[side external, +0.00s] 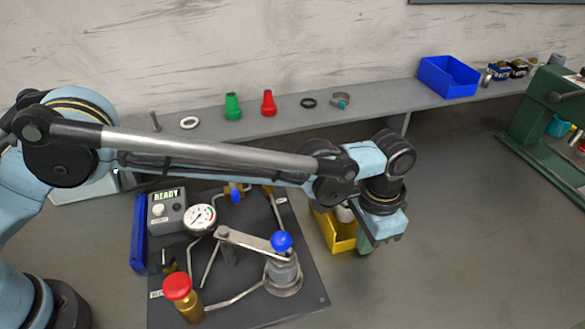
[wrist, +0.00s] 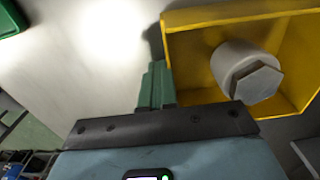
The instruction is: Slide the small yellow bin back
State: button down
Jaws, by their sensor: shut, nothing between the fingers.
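The small yellow bin (side external: 342,239) stands on the floor-like grey bench surface, right of the dark panel, partly hidden behind my arm in the side view. In the wrist view the bin (wrist: 235,14) fills the upper right, with a whitish round part with a hexagonal end inside it. My gripper (side external: 365,243) points down close by the bin's right side in the side view. In the wrist view its green fingers (wrist: 156,88) are together and empty, just left of the bin's wall. I cannot tell whether they touch it.
The dark panel (side external: 308,285) carries a gauge, a READY box, a red-knobbed valve and a blue-knobbed lever. A raised grey shelf behind holds green and red cones, rings and a blue bin (side external: 448,77). A green machine (side external: 545,125) stands far right. Open surface lies right of my gripper.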

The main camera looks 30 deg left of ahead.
aim_at(349, 213)
jog(key=shift+w+a, duration=0.15)
jog(key=shift+w+a, duration=0.55)
jog(key=shift+a, duration=0.1)
jog(key=shift+w+a, duration=0.15)
dwell(0.4)
jog(key=shift+w+a, duration=0.5)
jog(key=shift+a, duration=0.1)
jog(key=shift+w, duration=0.1)
jog(key=shift+w+a, duration=0.6)
jog(key=shift+a, duration=0.15)
jog(key=shift+w+a, duration=0.1)
jog(key=shift+w+a, duration=0.55)
jog(key=shift+a, duration=0.1)
dwell(0.4)
